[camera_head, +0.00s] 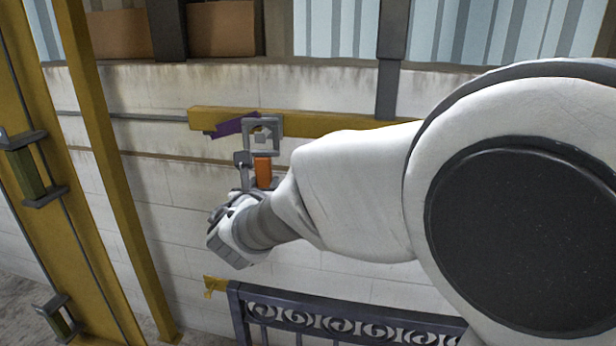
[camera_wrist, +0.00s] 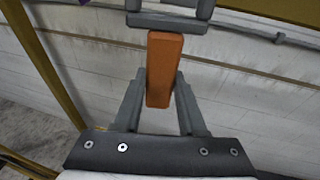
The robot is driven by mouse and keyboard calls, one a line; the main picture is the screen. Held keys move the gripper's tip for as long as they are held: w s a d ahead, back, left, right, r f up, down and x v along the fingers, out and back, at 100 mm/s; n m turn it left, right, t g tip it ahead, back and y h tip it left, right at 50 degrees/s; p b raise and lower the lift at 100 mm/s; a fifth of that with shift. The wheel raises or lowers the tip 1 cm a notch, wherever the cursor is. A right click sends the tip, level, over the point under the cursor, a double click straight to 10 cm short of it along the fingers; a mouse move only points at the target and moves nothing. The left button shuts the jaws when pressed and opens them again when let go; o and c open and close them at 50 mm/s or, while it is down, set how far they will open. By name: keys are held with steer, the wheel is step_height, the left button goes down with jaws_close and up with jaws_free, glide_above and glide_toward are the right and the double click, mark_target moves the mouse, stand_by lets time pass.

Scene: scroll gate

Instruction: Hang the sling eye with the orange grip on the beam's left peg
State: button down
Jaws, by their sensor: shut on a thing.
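The sling eye (camera_head: 281,127) is a grey square frame with an orange grip (camera_head: 263,171) below it. It is in front of the yellow beam (camera_head: 335,123), near the beam's left part. A purple piece (camera_head: 232,127) shows on the beam just left of the eye. I cannot tell whether the eye is around a peg or only in front of it. My gripper (camera_head: 255,188) is shut on the orange grip.
A yellow post (camera_head: 100,150) with grey brackets stands at the left. A dark scrolled gate (camera_head: 340,322) is low at the centre. A pale block wall (camera_head: 165,225) is behind. My arm hides the beam's right part.

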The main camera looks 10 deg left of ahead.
steer(key=shift+w+d, duration=0.1)
steer(key=shift+w, duration=0.8)
steer(key=shift+w+f+b, duration=0.65)
steer(key=shift+w+b, duration=0.1)
steer(key=shift+b, duration=0.1)
steer(key=shift+c, duration=0.8)
jaws_free()
steer(key=shift+f, duration=0.1)
step_height(320, 180, down, 11)
steer(key=b, duration=1.2)
steer(key=shift+f, duration=0.2)
